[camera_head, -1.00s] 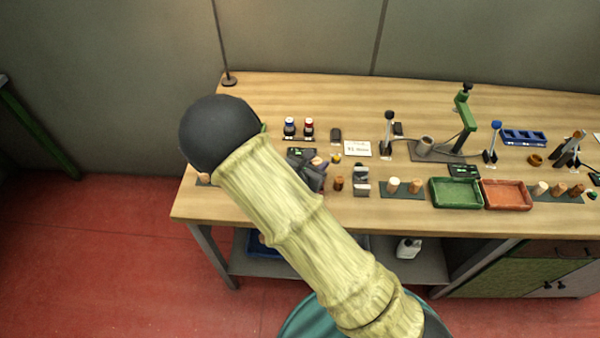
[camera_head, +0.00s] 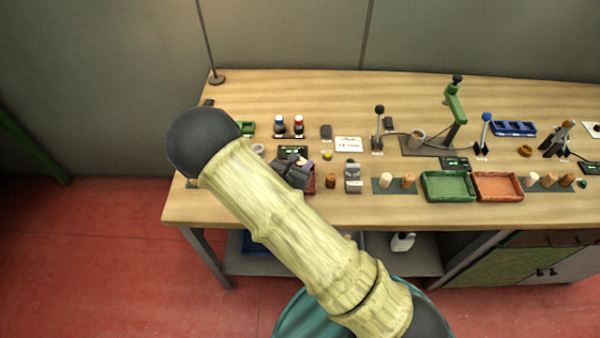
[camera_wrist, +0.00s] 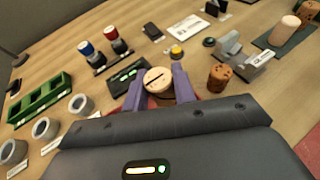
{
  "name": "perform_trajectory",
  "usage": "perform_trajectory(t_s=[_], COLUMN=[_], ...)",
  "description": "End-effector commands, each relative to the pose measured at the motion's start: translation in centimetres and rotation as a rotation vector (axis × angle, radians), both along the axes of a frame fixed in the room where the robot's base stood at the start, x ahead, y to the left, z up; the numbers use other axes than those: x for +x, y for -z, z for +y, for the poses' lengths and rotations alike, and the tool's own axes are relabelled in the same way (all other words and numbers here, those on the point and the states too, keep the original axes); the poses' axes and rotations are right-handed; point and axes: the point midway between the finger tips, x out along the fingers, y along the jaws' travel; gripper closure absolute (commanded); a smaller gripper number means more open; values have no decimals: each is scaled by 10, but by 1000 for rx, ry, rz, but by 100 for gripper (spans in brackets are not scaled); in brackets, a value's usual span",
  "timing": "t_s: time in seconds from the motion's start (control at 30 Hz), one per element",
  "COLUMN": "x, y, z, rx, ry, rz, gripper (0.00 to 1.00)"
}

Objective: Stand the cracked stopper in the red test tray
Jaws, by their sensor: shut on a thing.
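My gripper (camera_wrist: 159,88) has its two fingers closed around a cork stopper (camera_wrist: 158,77). The stopper's pale round top faces the wrist camera, with a dark crack line across it. In the head view my gripper (camera_head: 296,170) is at the left part of the bench and hides most of the stopper. A dark red tray (camera_head: 311,184) shows partly beside and under the gripper; slivers of red also show by the fingers in the wrist view. The gripper hides most of this tray. I cannot tell whether the stopper's base touches it.
A black display (camera_wrist: 128,76) stands just behind the gripper. A brown stopper (camera_head: 330,181) and a grey block device (camera_head: 353,177) stand to the right. Farther right are a green tray (camera_head: 447,186) and an orange-red tray (camera_head: 498,187). Grey cups (camera_wrist: 43,128) and a green rack (camera_wrist: 40,98) lie left.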

Motion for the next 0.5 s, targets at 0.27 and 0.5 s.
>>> perform_trajectory(t_s=[0.27,0.5], x=[0,0], y=[8,14], z=[0,0], rx=[2,-2], ry=[1,0], rz=[-1,1], gripper=[94,94])
